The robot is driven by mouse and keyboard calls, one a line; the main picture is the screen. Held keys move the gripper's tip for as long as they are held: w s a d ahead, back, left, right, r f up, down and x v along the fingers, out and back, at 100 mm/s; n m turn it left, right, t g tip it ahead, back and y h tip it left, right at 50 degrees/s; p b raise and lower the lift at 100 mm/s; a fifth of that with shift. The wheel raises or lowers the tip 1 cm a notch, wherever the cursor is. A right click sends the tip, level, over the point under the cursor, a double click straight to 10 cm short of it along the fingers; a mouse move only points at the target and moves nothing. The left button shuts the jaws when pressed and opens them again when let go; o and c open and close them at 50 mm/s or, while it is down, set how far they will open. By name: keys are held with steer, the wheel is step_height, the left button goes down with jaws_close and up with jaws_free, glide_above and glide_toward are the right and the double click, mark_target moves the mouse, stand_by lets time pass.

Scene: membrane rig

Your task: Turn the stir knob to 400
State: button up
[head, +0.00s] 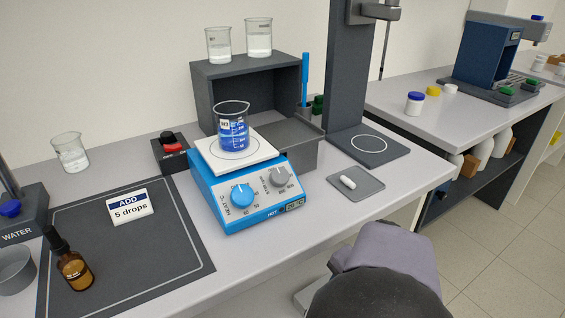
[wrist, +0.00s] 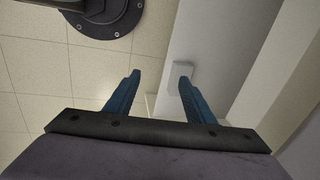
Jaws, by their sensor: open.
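The blue hotplate stirrer (head: 237,218) stands on the bench in the head view. Its front has a blue heat knob (head: 242,195) at left and a grey stir knob (head: 280,177) at right, with a dial scale around it too small to read. A small display (head: 295,205) sits at the lower right of the front. A beaker of blue liquid (head: 233,134) stands on the white top plate. My gripper (wrist: 157,80) shows in the wrist view with its two blue fingers apart and nothing between them. It is away from the knob; its fingertips are hidden in the head view.
A grey pad with a white stir bar (head: 348,182) lies right of the stirrer. A dropper bottle (head: 73,268) and a sign (head: 130,206) are on the dark mat. The bench front edge is close to my arm.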

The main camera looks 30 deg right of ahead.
step_height(320, 180, up, 11)
steer(key=a+n+p, duration=0.2)
steer(key=n+p, duration=0.5)
step_height(320, 180, up, 22)
steer(key=n+t+p, duration=0.2)
steer(key=n+p, duration=0.6)
steer(key=p, duration=1.5)
glide_above(281, 175)
steer(key=s, duration=0.3)
steer(key=shift+s+d+f, duration=0.1)
steer(key=shift+s+f, duration=0.1)
steer(key=shift+f, duration=0.05)
steer(key=shift+f, duration=0.1)
steer(key=shift+x, duration=3.55)
steer(key=shift+w, duration=0.2)
